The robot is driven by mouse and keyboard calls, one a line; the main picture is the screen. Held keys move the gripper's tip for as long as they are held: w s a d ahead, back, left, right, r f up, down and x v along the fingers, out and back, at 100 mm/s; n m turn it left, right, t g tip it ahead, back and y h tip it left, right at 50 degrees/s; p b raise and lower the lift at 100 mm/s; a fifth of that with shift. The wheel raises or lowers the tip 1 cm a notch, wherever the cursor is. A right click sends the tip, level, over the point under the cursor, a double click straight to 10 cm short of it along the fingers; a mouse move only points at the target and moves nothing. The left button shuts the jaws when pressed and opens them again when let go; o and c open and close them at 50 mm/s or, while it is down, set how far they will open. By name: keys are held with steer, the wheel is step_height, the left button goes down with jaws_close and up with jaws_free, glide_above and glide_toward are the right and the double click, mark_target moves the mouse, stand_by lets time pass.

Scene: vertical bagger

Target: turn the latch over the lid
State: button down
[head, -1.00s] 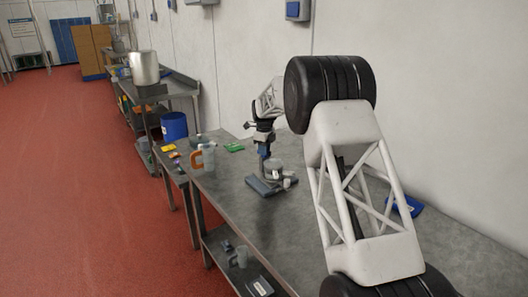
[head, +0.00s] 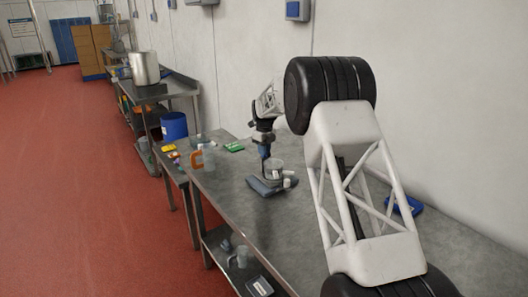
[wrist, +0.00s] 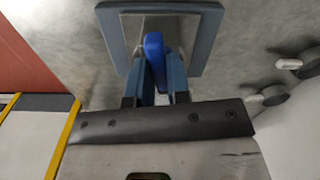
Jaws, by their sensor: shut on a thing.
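In the wrist view a blue latch handle (wrist: 153,50) stands between the fingers of my gripper (wrist: 158,75), which is shut on it. Behind it is a square blue-grey frame (wrist: 207,38) with a pale inner area; I cannot tell whether the latch lies over the lid. In the head view my gripper (head: 266,153) reaches down to a small fixture with a blue-grey base (head: 262,188) and a round grey body (head: 275,173) on the metal table. The lid and latch are too small to make out there.
A jug with an orange handle (head: 197,159) stands to the left on the table (head: 235,205), near green and yellow items. A blue item (head: 408,205) lies to the right, partly behind my arm. The wall (head: 240,80) runs close along the table's back.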

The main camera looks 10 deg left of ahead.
steer(key=shift+m, duration=0.9)
steer(key=c, duration=0.9)
jaws_free()
steer(key=shift+r, duration=0.1)
steer(key=shift+r, duration=2.4)
steer(key=shift+r, duration=3.9)
